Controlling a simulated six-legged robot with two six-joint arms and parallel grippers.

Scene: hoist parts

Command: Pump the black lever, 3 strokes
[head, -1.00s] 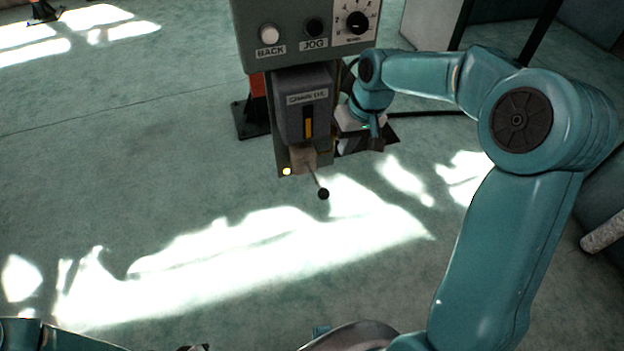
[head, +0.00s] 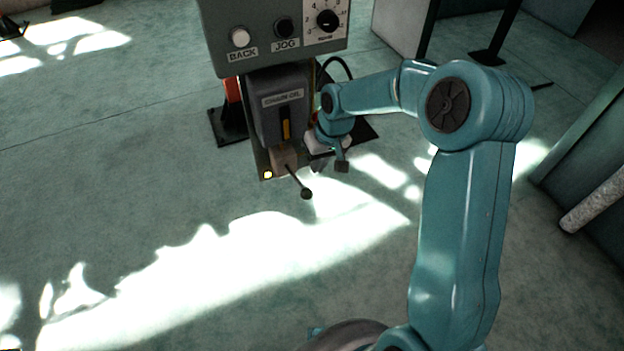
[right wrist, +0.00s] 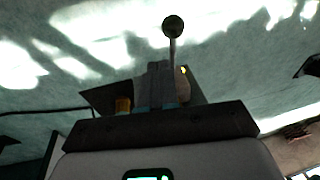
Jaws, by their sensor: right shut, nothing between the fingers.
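The black lever (head: 306,193) is a thin rod with a round black knob, sticking out low from the front of the pump under the box labelled CHAIN OIL (head: 283,99). Its knob and rod also show in the right wrist view (right wrist: 173,27), beyond the fingers. My right gripper (head: 318,166) is shut and empty, just right of the lever and pump, apart from the knob in the head view. Its fingers also show in the right wrist view (right wrist: 158,84). Whether a finger touches the rod cannot be told. My left gripper is not in view.
A grey control panel (head: 262,37) with BACK and JOG buttons and a dial sits above the pump. A small yellow light (head: 267,175) glows at the pump's lower left. A pale roll (head: 590,212) lies at the right. The floor in front is clear.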

